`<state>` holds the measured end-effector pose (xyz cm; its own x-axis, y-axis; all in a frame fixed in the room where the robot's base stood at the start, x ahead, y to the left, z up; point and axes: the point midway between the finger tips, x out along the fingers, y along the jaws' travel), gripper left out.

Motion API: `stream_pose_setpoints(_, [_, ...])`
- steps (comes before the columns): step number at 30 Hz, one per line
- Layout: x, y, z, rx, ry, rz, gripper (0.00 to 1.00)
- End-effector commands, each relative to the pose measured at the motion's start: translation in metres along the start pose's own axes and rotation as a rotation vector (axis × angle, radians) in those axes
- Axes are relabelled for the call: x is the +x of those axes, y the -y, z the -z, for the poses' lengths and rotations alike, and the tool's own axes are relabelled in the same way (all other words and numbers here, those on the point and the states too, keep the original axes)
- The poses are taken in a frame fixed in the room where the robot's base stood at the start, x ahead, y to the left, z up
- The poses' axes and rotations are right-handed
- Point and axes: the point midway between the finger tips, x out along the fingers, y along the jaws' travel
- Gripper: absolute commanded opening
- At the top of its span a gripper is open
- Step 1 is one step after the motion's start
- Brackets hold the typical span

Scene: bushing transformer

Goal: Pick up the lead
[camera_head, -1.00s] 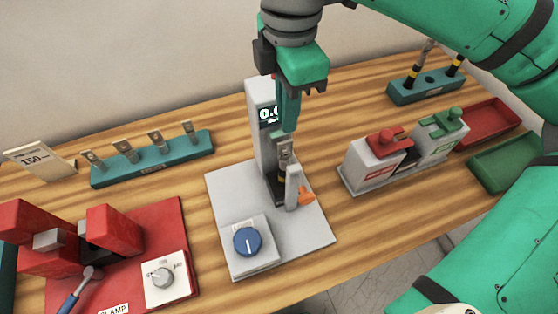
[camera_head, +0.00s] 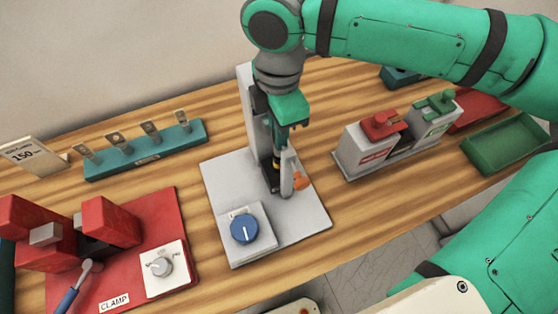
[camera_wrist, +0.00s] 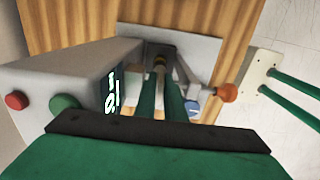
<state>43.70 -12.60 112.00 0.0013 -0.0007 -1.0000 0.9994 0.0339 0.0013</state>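The lead stands upright in the grey test stand (camera_head: 222,176). Its dark lower part with a yellow band (camera_head: 276,164) shows just under my gripper in the head view. In the wrist view the lead's brassy part (camera_wrist: 159,62) shows between the far ends of my two green fingers. My gripper (camera_wrist: 160,80) points down over the lead, with its fingers apart on either side of it. Contact between the fingers and the lead cannot be made out. The lead's upper part is hidden by my gripper in the head view.
The stand's display column (camera_head: 246,100) rises close beside my gripper, and an orange-knobbed lever (camera_head: 300,181) is close on the other side. A blue dial (camera_head: 244,229) is in front.

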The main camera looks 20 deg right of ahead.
Motion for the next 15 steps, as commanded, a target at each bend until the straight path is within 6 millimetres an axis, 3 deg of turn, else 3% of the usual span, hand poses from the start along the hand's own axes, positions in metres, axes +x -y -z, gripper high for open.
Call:
stream_pose_setpoints(5, [0.0002, -0.0001, 0.0, 0.0, 0.0, 0.0, 0.09])
stream_pose_setpoints(7, [0.0002, -0.0001, 0.0, 0.0, 0.0, 0.0, 0.0])
stream_pose_setpoints(15, [-0.0001, -0.0001, 0.0, 0.0, 0.0, 0.0, 0.0])
